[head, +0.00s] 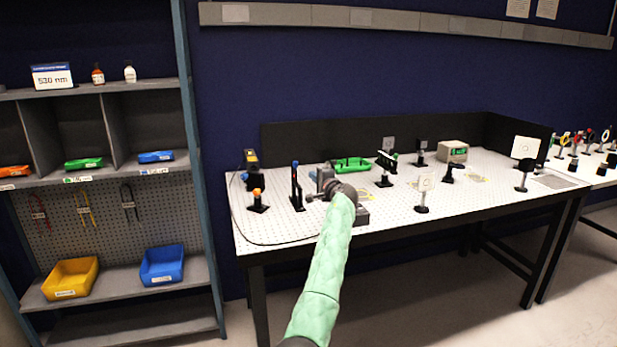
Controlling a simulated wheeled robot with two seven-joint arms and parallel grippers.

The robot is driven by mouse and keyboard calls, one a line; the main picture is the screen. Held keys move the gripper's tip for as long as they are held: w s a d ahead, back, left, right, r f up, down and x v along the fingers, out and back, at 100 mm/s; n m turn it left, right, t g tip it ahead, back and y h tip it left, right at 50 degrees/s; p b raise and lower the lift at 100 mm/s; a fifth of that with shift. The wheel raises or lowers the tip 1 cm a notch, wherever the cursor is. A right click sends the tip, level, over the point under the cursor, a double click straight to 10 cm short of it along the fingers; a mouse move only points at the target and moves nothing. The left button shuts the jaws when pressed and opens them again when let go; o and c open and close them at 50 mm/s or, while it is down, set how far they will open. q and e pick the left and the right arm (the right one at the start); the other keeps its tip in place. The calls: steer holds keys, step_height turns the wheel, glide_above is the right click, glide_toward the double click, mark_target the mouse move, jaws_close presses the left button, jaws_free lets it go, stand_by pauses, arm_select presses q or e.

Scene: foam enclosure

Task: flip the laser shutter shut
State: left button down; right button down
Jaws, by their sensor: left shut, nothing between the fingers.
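A tall dark upright (296,188) on a black base stands at the left part of the perforated optical table (400,215). It looks like the laser shutter, but its flap is too small to read as up or down. A black and yellow box (251,168), which may be the laser, stands behind it to the left. My left gripper (309,198), on the green-sleeved arm, is shut and empty. Its tips point left and appear close to the upright's right side; I cannot tell whether they touch. My right gripper is out of view.
A short orange-topped post (257,201) stands left of the upright. A green tray (351,164) and several mounts lie behind and right of my gripper. A black cable runs along the table's left front edge.

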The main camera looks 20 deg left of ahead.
arm_select(q)
steer(key=v, duration=0.3)
steer(key=shift+s+d+b, duration=0.15)
steer(key=shift+s+b, duration=0.05)
steer(key=shift+b, duration=0.1)
steer(key=shift+f, duration=0.1)
steer(key=shift+n, duration=0.3)
